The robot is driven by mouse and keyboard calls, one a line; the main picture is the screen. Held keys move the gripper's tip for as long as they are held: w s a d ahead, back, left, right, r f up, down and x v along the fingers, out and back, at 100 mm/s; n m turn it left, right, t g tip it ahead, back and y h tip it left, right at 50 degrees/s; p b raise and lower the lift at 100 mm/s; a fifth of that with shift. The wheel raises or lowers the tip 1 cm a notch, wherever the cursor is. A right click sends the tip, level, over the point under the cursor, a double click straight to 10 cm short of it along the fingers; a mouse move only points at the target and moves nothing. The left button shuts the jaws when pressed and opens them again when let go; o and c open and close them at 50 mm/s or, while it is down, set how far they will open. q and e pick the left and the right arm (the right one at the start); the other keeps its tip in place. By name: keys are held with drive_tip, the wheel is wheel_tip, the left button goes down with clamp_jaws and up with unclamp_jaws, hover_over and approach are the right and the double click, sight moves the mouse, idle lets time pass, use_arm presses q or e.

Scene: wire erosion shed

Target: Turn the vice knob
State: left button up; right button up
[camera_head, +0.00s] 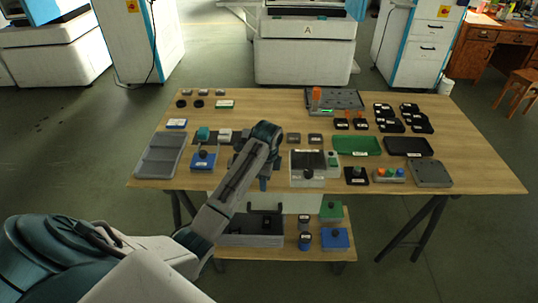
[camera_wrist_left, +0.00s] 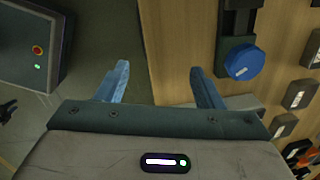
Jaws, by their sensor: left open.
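In the left wrist view a round blue knob (camera_wrist_left: 243,62) with a small pale label sits at the end of a dark body (camera_wrist_left: 240,20). My left gripper (camera_wrist_left: 160,85) is open, its two blue fingers apart with nothing between them; the knob lies beyond and to the right of the right finger, apart from it. In the head view my left gripper (camera_head: 263,184) hangs over the table's front edge, fingers partly hidden. My right gripper is not in view.
The wooden table (camera_head: 278,105) holds a grey tray (camera_head: 158,158), a blue box (camera_head: 203,161), a green tray (camera_head: 358,146), a dark tray (camera_head: 409,146) and a white device (camera_head: 306,172). A lower shelf (camera_head: 285,254) carries more boxes. The table's middle back is clear.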

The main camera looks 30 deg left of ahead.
use_arm(q)
drive_tip(key=w+a+r+m+h, duration=0.1)
drive_tip(key=w+a+r+m, duration=0.35)
drive_tip(key=w+r, duration=0.5)
drive_tip(key=shift+g, duration=0.4)
drive_tip(key=f, duration=0.3)
drive_tip(key=f+p, duration=0.1)
drive_tip(key=f, duration=0.2)
drive_tip(key=f+p, duration=0.1)
drive_tip(key=f, duration=0.2)
drive_tip(key=shift+s+a+f, duration=0.2)
drive_tip(key=shift+a+f, duration=0.1)
drive_tip(key=shift+f, duration=0.1)
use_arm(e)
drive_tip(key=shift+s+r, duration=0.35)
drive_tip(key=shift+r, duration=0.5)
use_arm(q)
drive_tip(key=c, duration=1)
drive_tip(key=shift+o, duration=0.2)
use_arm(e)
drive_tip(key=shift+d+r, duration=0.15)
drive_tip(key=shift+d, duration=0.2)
